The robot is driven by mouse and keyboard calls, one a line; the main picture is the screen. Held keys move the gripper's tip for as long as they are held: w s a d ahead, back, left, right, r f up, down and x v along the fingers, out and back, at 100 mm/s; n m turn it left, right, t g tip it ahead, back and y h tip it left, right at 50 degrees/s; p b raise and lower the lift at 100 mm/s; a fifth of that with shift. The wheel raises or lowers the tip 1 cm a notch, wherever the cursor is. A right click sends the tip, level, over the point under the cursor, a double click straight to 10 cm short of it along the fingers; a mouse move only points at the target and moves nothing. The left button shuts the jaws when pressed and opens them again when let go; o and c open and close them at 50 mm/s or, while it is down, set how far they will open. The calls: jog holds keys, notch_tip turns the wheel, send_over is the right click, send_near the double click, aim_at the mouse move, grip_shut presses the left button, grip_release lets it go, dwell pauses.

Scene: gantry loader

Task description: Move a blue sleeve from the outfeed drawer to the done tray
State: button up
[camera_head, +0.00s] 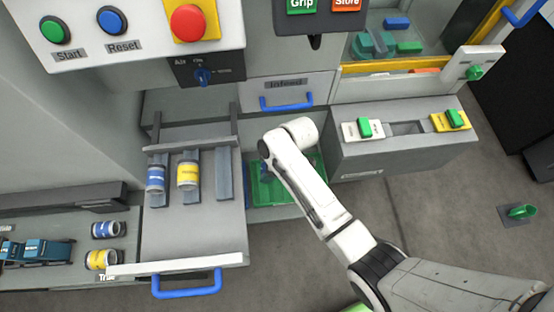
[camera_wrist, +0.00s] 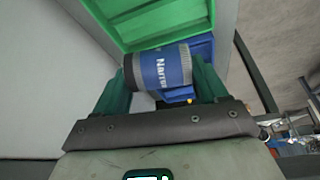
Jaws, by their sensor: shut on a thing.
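In the wrist view my gripper (camera_wrist: 162,75) is shut on a blue sleeve (camera_wrist: 160,68) with grey-white ends and a "Narrow" label. The sleeve lies crosswise between the green fingers, just beside a green tray (camera_wrist: 168,29). I cannot tell whether it touches the tray. In the head view the green tray (camera_head: 285,198) sits in the bay under the infeed drawer, and my arm hides the gripper and part of the tray. A drawer (camera_head: 200,235) stands pulled out at left.
Another blue sleeve (camera_head: 108,229) and yellow sleeve (camera_head: 102,259) lie on a shelf left of the drawer. The infeed drawer (camera_head: 287,91) is shut. A grey ledge (camera_head: 405,142) with green-tabbed blocks stands right of the tray. A blue object (camera_wrist: 203,48) of unclear kind shows behind the held sleeve.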

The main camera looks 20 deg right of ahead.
jog(key=shift+w+a+f+n+g, duration=0.15)
jog(key=shift+a+f+n+g, duration=0.25)
jog(key=shift+a+n, duration=0.45)
jog(key=shift+d+f+b, duration=0.15)
jog(key=shift+f+b, duration=3.6)
jog(key=shift+f, duration=0.55)
jog(key=o, duration=1.3)
jog(key=shift+c, duration=0.2)
jog(key=v, duration=1)
jog(key=shift+d+r+p, duration=0.3)
jog(key=shift+r+p, duration=0.05)
jog(key=shift+p, duration=0.05)
